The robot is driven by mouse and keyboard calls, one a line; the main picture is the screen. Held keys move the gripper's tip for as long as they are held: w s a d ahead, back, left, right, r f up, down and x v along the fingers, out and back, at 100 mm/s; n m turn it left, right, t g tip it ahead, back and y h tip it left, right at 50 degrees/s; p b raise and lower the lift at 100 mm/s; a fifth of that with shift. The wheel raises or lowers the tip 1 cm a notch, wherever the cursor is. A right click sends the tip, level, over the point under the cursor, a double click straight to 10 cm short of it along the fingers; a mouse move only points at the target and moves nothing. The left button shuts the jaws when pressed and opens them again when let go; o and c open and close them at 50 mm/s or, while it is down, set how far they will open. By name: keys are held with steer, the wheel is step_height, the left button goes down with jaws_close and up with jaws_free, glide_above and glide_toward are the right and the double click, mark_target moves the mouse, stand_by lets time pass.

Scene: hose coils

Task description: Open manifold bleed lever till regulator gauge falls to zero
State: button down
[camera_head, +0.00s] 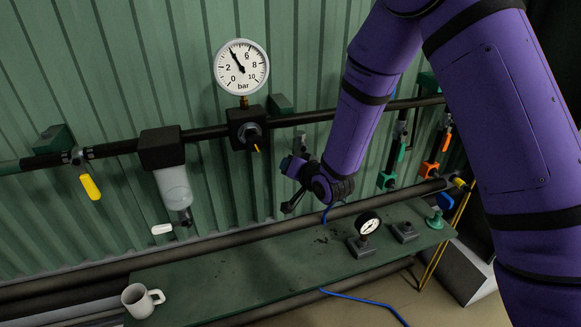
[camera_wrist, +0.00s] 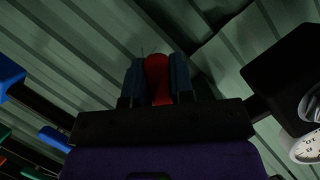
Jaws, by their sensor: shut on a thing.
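The regulator gauge (camera_head: 241,67) is a white round dial marked in bar, above the black regulator body (camera_head: 240,121) on the wall pipe. Its needle points up and left, at about 4. Part of the gauge also shows in the wrist view (camera_wrist: 306,148). My gripper (camera_head: 296,166) is just right of and below the regulator, under a grey valve (camera_head: 299,141) on the pipe. In the wrist view my gripper (camera_wrist: 158,82) is shut on a red lever handle (camera_wrist: 157,66), with a finger on each side. In the head view the handle is hidden.
A yellow lever (camera_head: 90,186) and a clear filter bowl (camera_head: 174,187) with a white lever (camera_head: 162,229) hang left. Green and orange fittings (camera_head: 430,168) hang right. The green bench (camera_head: 230,280) below bears a mug (camera_head: 137,300) and a small black-rimmed gauge (camera_head: 368,224).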

steer(key=c, duration=1)
jaws_free()
steer(key=v, duration=1)
steer(key=shift+s+d+r, duration=0.1)
steer(key=shift+s+d, duration=0.1)
steer(key=shift+s, duration=0.15)
